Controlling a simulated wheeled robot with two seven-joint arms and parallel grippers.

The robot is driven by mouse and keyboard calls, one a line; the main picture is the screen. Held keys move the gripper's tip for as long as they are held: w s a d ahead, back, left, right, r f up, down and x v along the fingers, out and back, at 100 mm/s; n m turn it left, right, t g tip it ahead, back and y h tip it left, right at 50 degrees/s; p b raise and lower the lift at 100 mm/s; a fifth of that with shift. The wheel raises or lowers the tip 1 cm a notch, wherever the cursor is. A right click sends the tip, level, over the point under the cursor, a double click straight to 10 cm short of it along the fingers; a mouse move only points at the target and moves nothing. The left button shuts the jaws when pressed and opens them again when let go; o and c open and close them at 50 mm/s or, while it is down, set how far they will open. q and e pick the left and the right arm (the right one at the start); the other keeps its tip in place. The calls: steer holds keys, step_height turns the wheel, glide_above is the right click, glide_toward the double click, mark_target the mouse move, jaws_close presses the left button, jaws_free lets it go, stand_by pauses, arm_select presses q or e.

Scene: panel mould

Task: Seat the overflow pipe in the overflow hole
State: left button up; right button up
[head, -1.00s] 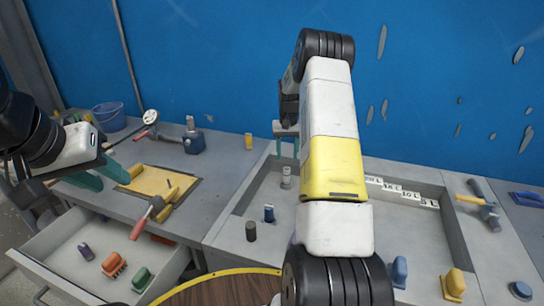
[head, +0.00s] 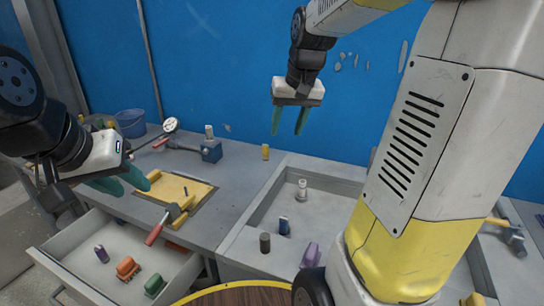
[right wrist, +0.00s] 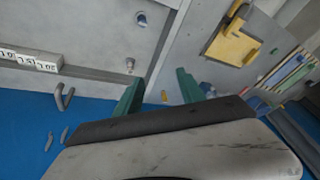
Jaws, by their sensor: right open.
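A light grey upright pipe-like piece (head: 301,190) stands in the shallow grey mould tray (head: 247,222); I cannot tell for sure whether it is the overflow pipe. It also shows in the right wrist view (right wrist: 130,65). A dark cylinder (head: 265,242), a blue piece (head: 284,225) and a purple piece (head: 310,255) stand nearer in the tray. I cannot make out the overflow hole. My right gripper (head: 288,133) is open and empty, high in front of the blue wall, fingers pointing down. My left gripper (head: 134,186) hangs over the left bench, its green fingers apart.
An open drawer (head: 72,243) at the lower left holds several coloured pieces. A yellow board (head: 176,187) with tools lies on the bench, with a blue vice-like block (head: 211,151) behind it. A hammer (head: 512,236) lies at the right. My right arm hides much of the tray.

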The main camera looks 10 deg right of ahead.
steer(key=s+a+t, duration=0.1)
steer(key=s+a, duration=0.2)
steer(key=s, duration=0.5)
steer(key=s+a+n+t+y, duration=0.1)
steer(key=s+a, duration=0.1)
steer(key=s, duration=0.7)
steer(key=shift+a, duration=0.4)
